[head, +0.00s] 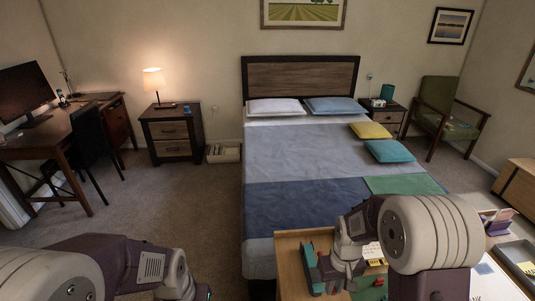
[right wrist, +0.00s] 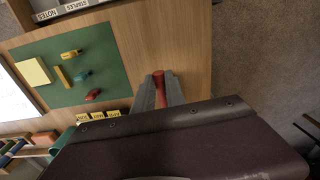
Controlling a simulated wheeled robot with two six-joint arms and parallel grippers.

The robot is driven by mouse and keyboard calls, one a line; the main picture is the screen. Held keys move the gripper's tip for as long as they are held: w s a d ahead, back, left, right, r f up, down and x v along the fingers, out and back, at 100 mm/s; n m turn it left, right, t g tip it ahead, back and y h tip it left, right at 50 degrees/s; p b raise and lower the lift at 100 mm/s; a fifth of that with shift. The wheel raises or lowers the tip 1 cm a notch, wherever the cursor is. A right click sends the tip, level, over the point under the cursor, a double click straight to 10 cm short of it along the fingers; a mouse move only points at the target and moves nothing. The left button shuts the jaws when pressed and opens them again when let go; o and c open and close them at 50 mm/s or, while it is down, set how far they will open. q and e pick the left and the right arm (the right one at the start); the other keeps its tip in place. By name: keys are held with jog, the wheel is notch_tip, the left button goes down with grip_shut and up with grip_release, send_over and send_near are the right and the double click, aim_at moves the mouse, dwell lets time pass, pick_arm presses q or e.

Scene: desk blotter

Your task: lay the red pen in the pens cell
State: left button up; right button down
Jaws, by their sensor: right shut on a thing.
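My right gripper (right wrist: 160,92) is shut on the red pen (right wrist: 159,77) in the right wrist view. The pen's red end shows between the two grey fingers, above the bare wood beside the green blotter; the rest of it is hidden. In the head view my right wrist hangs over the desk and the pen cannot be made out. I cannot tell which compartment is the pens cell; the readable labels at the top of the right wrist view say NOTES and STAPLES. My left arm enters the head view at lower left, with its fingers out of frame.
The green blotter (right wrist: 112,84) bears a yellow note pad (right wrist: 32,72) and several small yellow, blue and red items. A labelled organizer (right wrist: 70,8) stands at the top edge. Small yellow labels (right wrist: 97,115) and a rack of coloured things lie lower left. A bed (head: 310,150) stands beyond the desk.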

jog(key=shift+s+m, duration=0.2)
jog(key=shift+m, duration=0.6)
jog(key=shift+w+n, duration=0.2)
jog(key=shift+n, duration=0.5)
jog(key=shift+f+n, duration=0.1)
jog(key=shift+n, duration=0.5)
jog(key=shift+s+d+f+n, duration=0.25)
jog(key=shift+s+n, duration=0.1)
jog(key=shift+n, duration=0.55)
jog(key=s+d+f+m, duration=0.1)
jog(key=s+d+m, duration=0.2)
jog(key=s+d, duration=1)
jog(key=d, duration=0.3)
jog(key=shift+s+d+f, duration=0.35)
jog(key=shift+s+d, duration=0.05)
